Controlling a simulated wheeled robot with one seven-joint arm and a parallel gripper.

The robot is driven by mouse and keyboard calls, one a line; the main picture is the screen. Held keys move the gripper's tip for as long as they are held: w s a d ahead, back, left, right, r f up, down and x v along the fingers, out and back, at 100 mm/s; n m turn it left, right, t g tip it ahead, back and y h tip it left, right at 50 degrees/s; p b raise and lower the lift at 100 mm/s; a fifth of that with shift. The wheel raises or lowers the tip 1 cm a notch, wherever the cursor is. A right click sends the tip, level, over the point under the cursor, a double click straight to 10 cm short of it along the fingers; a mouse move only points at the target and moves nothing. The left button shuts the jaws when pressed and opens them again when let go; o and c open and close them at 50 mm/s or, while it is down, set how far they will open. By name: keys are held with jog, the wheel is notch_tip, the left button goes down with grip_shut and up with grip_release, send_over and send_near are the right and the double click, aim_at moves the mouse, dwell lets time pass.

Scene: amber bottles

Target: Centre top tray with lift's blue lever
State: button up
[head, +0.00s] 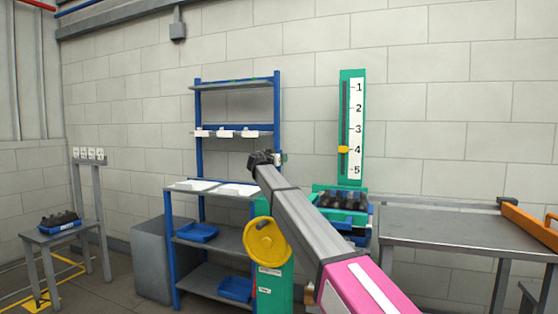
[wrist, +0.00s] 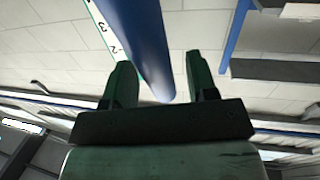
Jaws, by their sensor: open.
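My gripper (head: 265,158) is at the far end of my raised arm in the head view, small and dark there. In the wrist view its two dark green fingers (wrist: 166,78) stand apart. A thick blue bar (wrist: 140,40), which looks like the lever, runs down from the top edge to between the fingertips. I cannot tell whether it touches them. I cannot pick out the lever in the head view. The lift has a green column with a white number scale (head: 356,120) and a yellow pointer (head: 343,149) near 4. Below it, a tray of dark bottles (head: 343,200) is partly hidden by my arm.
A yellow handwheel (head: 267,240) sits on a green post in front of the lift. A blue shelf rack (head: 198,150) with white and blue trays stands left. A grey table (head: 440,222) is right of the lift. A small table with a bottle tray (head: 60,226) is far left.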

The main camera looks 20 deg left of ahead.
jog(key=shift+w, duration=0.1)
grip_shut()
jog(key=shift+s+t, duration=0.6)
jog(key=shift+s, duration=0.3)
jog(key=s+f+m+t+h, duration=0.2)
jog(key=s+t+h, duration=0.3)
jog(key=s, duration=0.5)
jog(key=shift+s+a+f+m+t, duration=0.2)
jog(key=shift+a+m+t, duration=0.25)
jog(key=shift+m+t, duration=0.4)
